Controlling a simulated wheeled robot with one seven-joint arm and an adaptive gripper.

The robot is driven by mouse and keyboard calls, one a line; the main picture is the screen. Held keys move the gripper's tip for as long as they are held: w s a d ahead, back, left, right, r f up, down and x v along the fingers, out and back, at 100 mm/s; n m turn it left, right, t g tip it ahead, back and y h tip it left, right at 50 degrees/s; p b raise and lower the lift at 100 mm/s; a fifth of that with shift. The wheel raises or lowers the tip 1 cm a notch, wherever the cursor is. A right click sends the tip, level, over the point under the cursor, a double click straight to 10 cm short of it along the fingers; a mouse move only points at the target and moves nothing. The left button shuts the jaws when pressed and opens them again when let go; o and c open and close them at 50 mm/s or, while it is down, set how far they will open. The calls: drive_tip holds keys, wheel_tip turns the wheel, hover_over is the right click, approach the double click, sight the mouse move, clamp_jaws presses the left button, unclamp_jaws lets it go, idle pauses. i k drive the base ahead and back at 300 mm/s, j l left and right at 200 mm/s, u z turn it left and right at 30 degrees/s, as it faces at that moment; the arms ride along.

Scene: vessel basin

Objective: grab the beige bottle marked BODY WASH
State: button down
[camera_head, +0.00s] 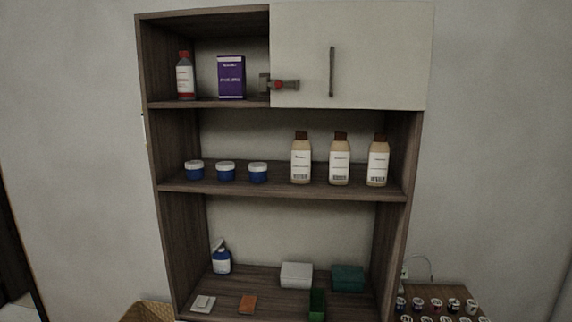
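Three beige bottles with brown caps and white labels stand upright on the middle shelf, toward its right end. They are the left bottle (301,160), the middle bottle (339,161) and the right bottle (378,162). They look alike and stand apart from one another. The print on their labels is too small to read, so I cannot tell which is marked BODY WASH. My gripper is not in view.
Several things share the cabinet (285,194): blue jars (226,173), a purple box (231,77), a red-capped bottle (185,77), a spray bottle (221,259) and boxes below. A white door (375,60) covers the upper right. A basket (146,312) and small table (450,292) flank the base.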

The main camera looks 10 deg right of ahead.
sight(301, 148)
drive_tip(key=i+j+z, duration=0.25)
drive_tip(key=i+j, duration=0.2)
drive_tip(key=j, duration=0.2)
drive_tip(key=i+j+z, duration=0.1)
drive_tip(key=j, duration=0.25)
drive_tip(key=i, duration=0.05)
